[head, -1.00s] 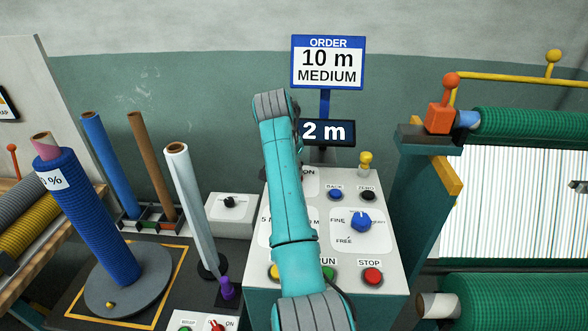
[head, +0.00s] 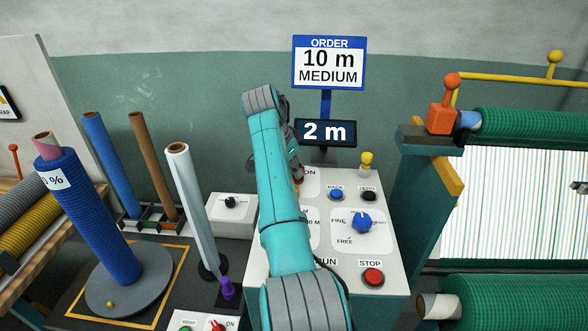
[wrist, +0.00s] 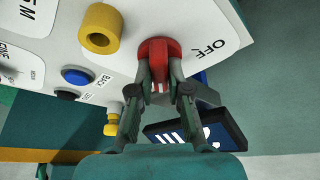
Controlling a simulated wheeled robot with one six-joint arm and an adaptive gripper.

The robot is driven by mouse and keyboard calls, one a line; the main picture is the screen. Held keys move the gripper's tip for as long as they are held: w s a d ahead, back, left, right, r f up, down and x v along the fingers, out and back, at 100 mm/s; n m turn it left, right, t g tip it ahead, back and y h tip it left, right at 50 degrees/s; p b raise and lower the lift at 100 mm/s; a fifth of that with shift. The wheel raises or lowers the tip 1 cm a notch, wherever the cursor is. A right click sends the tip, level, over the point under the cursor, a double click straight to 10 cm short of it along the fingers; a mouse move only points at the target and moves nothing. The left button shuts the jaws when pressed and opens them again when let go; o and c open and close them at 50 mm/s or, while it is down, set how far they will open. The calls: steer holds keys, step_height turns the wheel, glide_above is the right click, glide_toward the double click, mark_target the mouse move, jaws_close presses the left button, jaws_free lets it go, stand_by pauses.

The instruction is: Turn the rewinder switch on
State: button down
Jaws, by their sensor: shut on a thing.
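The red rotary switch (wrist: 158,52) sits on the light control panel, with the label OFF printed beside it in the wrist view. My gripper (wrist: 160,84) is shut on this switch, with a finger on each side of it. A pale mark shows on the switch between the fingers. My arm hides most of the switch and the gripper there.
The panel (head: 345,275) also carries a blue BACK button (head: 336,194), a black ZERO button (head: 369,195), a blue knob (head: 361,222) and a red STOP button (head: 373,276). A yellow knob (wrist: 100,28) is close to my gripper. The display (head: 327,132) reads 2 m behind.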

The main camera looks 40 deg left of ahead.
steer(key=c, duration=1.1)
jaws_free()
steer(key=v, duration=1.2)
